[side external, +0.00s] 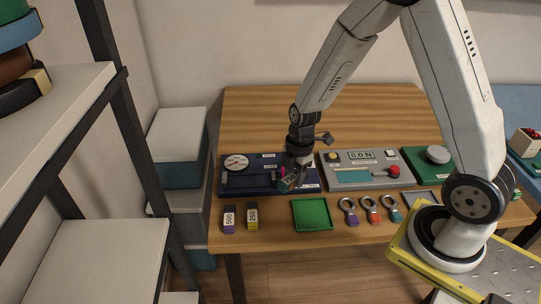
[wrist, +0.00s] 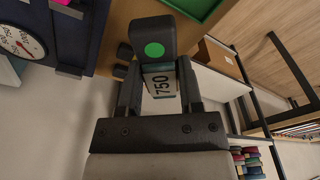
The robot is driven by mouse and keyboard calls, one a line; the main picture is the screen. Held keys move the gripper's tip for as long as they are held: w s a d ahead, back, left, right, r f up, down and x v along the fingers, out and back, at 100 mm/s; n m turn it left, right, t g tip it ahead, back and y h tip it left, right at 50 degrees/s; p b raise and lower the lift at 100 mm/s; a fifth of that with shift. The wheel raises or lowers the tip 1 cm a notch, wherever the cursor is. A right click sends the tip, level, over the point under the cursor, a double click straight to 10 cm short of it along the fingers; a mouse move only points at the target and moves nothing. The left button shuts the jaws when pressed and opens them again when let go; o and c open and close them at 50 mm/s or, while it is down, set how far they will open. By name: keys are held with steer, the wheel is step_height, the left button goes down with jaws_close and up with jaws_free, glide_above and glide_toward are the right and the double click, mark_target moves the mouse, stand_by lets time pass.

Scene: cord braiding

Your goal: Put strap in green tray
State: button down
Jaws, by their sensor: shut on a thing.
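My gripper (side external: 291,178) is shut on a dark block with teal edges and a white label reading 750 (wrist: 161,81). It holds the block over the right part of the dark blue panel, to the left of and behind the green tray (side external: 312,214). The tray is flat, empty and on the table near its front edge. A corner of it shows at the top of the wrist view (wrist: 190,7). No other thing I can clearly tell as a strap shows; the held block is partly hidden by my fingers.
Blocks labelled 500 (side external: 229,218) and 250 (side external: 252,217) stand left of the tray. Several ringed tags (side external: 370,212) lie to its right. The dark blue panel (side external: 235,184) with a dial and the grey force meter (side external: 352,158) stand behind. The table's back is clear.

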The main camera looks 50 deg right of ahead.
mark_target(312, 215)
steer(key=s+d+f+n, duration=0.1)
steer(key=n, duration=0.2)
steer(key=s+f+n, duration=0.2)
steer(key=n, duration=0.2)
steer(key=s+d+f+n+g, duration=0.1)
steer(key=s+f+n, duration=0.1)
steer(key=n, duration=0.1)
steer(key=shift+s+d+n, duration=0.2)
steer(key=shift+d+n, duration=0.1)
steer(key=shift+f, duration=0.15)
steer(key=shift+f, duration=2.5)
steer(key=shift+f, duration=0.3)
steer(key=shift+c, duration=0.9)
jaws_free()
steer(key=shift+r, duration=0.15)
steer(key=shift+r, duration=1.35)
